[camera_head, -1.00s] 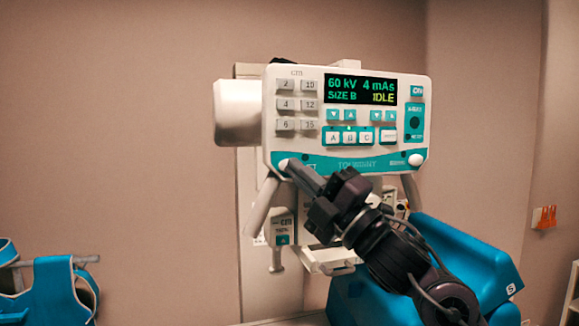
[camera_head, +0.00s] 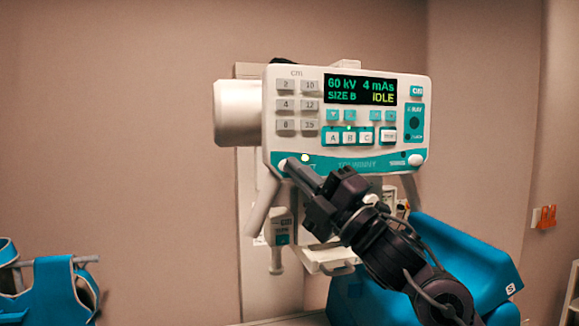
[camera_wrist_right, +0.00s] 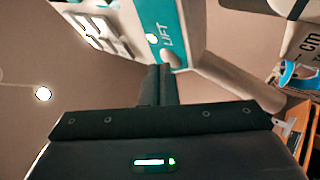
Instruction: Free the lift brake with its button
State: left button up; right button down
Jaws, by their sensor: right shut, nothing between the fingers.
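The control panel (camera_head: 270,110) is a white box with a teal lower strip and a screen reading 60 kV, 4 mAs, SIZE B, IDLE. My right gripper (camera_head: 291,167) is shut and empty, its fingertips at the panel's lower left corner. They meet or nearly meet the round white button (camera_head: 282,164) there and partly cover it; contact is hard to judge. A small lamp (camera_head: 305,157) beside them glows pale. In the right wrist view the lamp (camera_wrist_right: 152,38) is lit next to the word LIFT, and the shut fingers (camera_wrist_right: 160,72) point toward it. My left gripper is out of view.
A similar white knob (camera_head: 415,160) is at the panel's lower right. A handle bar (camera_head: 262,205) hangs below the panel's left side. A blue padded thing (camera_head: 450,255) stands behind my right arm. A blue apron (camera_head: 55,290) hangs at lower left.

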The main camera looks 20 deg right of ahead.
jog(key=shift+s+b, duration=0.4)
jog(key=shift+s, duration=0.4)
jog(key=shift+s+d+b, duration=0.1)
jog(key=shift+s+b, duration=0.7)
jog(key=shift+s, duration=1.7)
